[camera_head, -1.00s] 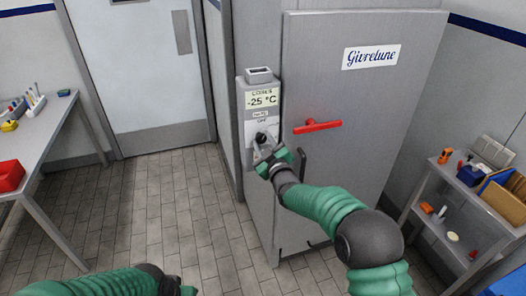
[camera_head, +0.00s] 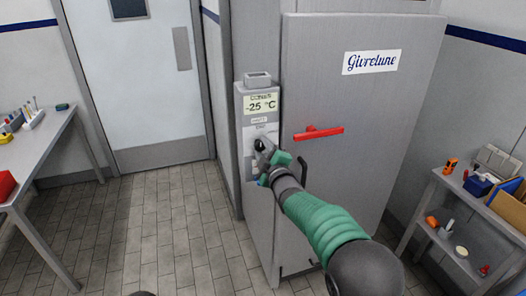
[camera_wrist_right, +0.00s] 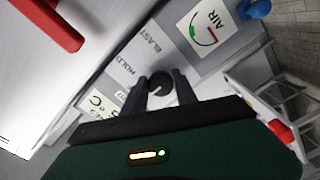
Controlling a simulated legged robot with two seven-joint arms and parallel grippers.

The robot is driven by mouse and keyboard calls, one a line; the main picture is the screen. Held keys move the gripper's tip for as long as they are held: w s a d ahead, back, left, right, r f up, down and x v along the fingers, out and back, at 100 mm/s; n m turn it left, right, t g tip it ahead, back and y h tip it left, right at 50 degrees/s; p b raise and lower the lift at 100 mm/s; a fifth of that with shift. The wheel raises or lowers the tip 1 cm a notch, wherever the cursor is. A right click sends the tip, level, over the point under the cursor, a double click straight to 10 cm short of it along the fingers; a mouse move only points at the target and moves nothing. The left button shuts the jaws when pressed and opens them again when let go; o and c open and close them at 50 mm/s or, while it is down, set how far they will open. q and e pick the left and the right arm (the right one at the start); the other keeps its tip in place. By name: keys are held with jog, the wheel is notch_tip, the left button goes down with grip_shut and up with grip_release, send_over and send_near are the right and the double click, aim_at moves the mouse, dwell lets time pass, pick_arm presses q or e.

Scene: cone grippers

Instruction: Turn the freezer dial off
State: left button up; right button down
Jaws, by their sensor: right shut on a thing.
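The freezer dial (camera_head: 260,145) is a dark round knob on the grey control panel (camera_head: 246,173) beside the freezer door. It also shows in the right wrist view (camera_wrist_right: 160,82), between my two dark fingers. My right gripper (camera_head: 262,151) is shut on the dial, one finger on each side. In the right wrist view my right gripper (camera_wrist_right: 161,88) partly covers the dial's surroundings. The labels HOLD and BLAST are readable beside it; a small light mark shows on the knob, but its setting cannot be told. My left gripper is out of view.
The freezer door (camera_head: 350,105) has a red handle (camera_head: 318,133) right of the panel. A temperature display (camera_head: 261,104) reads -25 °C. An AIR gauge (camera_wrist_right: 205,30) and a blue knob (camera_wrist_right: 255,9) lie nearby. A table stands left, a shelf right. The floor between is clear.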

jog(key=shift+a+f, duration=0.1)
jog(key=shift+f, duration=0.05)
jog(key=c, duration=1.2)
grip_release()
jog(key=shift+s, duration=0.1)
jog(key=shift+c, duration=0.2)
jog(key=shift+o, duration=1.2)
jog(key=shift+a, duration=0.1)
jog(key=shift+s, duration=0.1)
jog(key=shift+s+d, duration=0.25)
jog(key=shift+s, duration=0.1)
jog(key=b+v, duration=0.2)
jog(key=v, duration=1.3)
jog(key=shift+s+b, duration=0.35)
jog(key=shift+s, duration=0.05)
